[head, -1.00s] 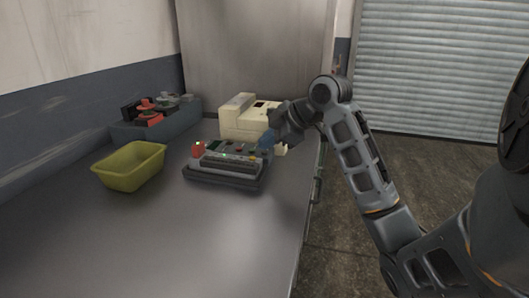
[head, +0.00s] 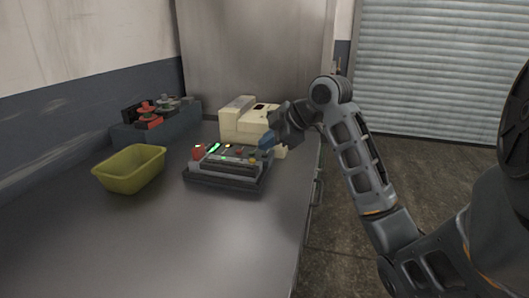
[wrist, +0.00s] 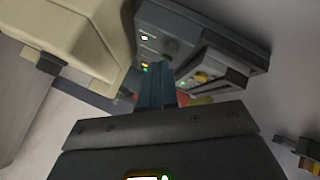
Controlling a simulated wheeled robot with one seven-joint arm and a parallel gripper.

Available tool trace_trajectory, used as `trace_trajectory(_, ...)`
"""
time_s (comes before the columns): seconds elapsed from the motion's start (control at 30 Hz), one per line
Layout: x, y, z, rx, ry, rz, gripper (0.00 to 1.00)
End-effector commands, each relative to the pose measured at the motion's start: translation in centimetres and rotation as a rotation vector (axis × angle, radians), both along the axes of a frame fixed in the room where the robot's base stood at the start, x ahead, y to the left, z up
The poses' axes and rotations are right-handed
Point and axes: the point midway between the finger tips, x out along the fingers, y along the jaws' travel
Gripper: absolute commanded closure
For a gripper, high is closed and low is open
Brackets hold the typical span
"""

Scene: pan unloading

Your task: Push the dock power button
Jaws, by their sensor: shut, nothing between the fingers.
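The dock (head: 226,182) is a dark grey box on the bench in the head view, with lit green and yellow lights, small coloured knobs and a red block at its left end. It also shows in the wrist view (wrist: 235,48), with a white light, green lights and a yellow knob. I cannot tell which control is the power button. My gripper (head: 266,143), with blue fingers, is shut and empty at the dock's back right corner. In the wrist view the fingers (wrist: 156,85) point at the dock's panel and hide part of it; contact cannot be told.
A cream machine (head: 240,123) stands close behind the dock, beside my gripper. A yellow-green bin (head: 130,172) is to the left. A blue-grey box (head: 155,133) with red and dark parts is at the back left. The bench front (head: 200,245) is clear.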

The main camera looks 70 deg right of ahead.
Motion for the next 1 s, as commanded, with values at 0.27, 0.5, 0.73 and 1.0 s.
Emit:
trace_trajectory(0.27, 0.0, 0.0, 0.8, 0.0, 0.0, 0.0, 1.0)
trace_trajectory(0.5, 0.0, 0.0, 1.0, -0.001, -0.001, -0.001, 1.0)
trace_trajectory(0.73, 0.0, 0.0, 2.8, -0.001, -0.001, 0.001, 1.0)
trace_trajectory(1.0, 0.1, 0.0, 5.3, -0.001, -0.001, 0.001, 1.0)
